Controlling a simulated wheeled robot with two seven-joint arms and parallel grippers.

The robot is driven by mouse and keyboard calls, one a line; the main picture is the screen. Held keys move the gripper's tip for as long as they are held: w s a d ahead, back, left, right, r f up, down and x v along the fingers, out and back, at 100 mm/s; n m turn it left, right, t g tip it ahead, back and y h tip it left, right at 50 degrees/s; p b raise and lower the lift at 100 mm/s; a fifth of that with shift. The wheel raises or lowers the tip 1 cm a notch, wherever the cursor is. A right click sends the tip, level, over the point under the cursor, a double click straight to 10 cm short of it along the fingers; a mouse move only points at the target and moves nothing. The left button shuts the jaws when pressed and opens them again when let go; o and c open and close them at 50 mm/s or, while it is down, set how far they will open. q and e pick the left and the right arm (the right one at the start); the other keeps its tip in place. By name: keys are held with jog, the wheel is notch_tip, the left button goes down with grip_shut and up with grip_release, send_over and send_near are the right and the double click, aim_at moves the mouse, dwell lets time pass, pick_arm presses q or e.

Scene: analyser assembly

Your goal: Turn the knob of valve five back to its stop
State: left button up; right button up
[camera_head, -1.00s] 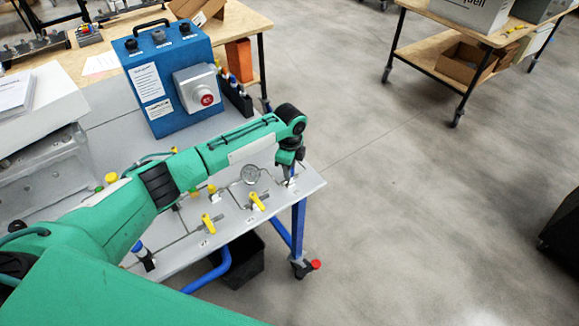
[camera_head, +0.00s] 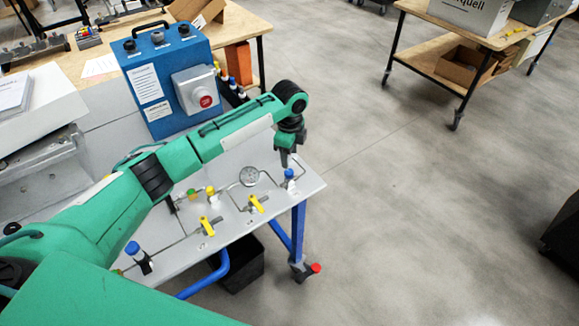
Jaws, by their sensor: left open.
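A small blue valve knob (camera_head: 289,173) stands near the right end of the grey panel table (camera_head: 310,187). My left gripper (camera_head: 284,161) is open just above and slightly left of this knob, pointing down, with the knob outside its fingers. A second blue knob (camera_head: 132,248) stands at the panel's near left. Two yellow lever handles, one at the front (camera_head: 207,226) and one further right (camera_head: 257,204), sit on the pipework. The number labels are too small to read, so I cannot tell which is valve five or how far its knob is turned. My right gripper is out of view.
A round gauge (camera_head: 249,176) stands left of the right blue knob. A blue box with a red button (camera_head: 158,109) stands behind my left arm. A black bin (camera_head: 240,266) is under the table.

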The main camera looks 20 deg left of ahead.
pick_arm(q)
notch_tip(320, 180, up, 7)
jog(key=b, duration=0.1)
dwell(0.5)
